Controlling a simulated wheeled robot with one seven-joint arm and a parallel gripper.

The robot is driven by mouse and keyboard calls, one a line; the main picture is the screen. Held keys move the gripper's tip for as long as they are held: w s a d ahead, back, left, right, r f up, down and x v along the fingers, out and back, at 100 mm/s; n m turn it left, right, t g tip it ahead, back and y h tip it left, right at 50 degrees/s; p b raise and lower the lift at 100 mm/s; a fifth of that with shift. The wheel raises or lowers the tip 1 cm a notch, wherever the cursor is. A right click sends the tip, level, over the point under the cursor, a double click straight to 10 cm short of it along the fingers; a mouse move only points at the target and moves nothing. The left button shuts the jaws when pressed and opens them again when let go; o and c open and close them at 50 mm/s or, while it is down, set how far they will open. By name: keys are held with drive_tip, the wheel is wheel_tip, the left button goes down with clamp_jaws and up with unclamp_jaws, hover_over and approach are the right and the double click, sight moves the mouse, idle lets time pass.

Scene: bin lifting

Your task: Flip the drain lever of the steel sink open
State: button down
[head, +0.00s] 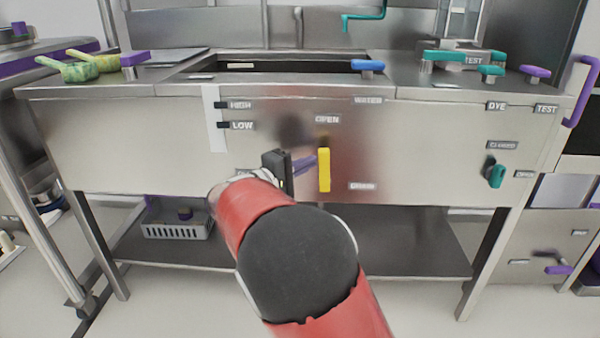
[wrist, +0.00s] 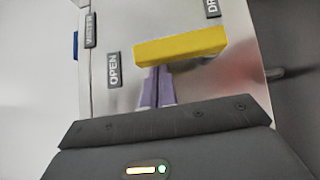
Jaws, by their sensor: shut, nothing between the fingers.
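The steel sink (head: 420,130) stands ahead with its basin sunk in the counter. A yellow lever (head: 324,170) hangs upright on its front panel, below an OPEN label (head: 327,119); I take it for the drain lever. In the wrist view the yellow lever (wrist: 180,46) lies across the picture, with the OPEN label (wrist: 113,69) to its left. My gripper (head: 313,163) is shut and empty, its purple fingers just left of the lever. In the wrist view the fingertips (wrist: 157,72) reach the lever's near edge; whether they touch it I cannot tell.
A teal handle (head: 495,174) sits on the panel's right side. A blue handle (head: 367,65) is on the basin's rim. Green-yellow ladles (head: 82,66) lie on the counter's left. A grey basket (head: 178,226) stands on the lower shelf.

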drive_tip(key=shift+d+r+m+g+y, duration=0.2)
drive_tip(key=shift+d+m+g+y, duration=0.1)
drive_tip(key=shift+d+m, duration=0.1)
idle(0.4)
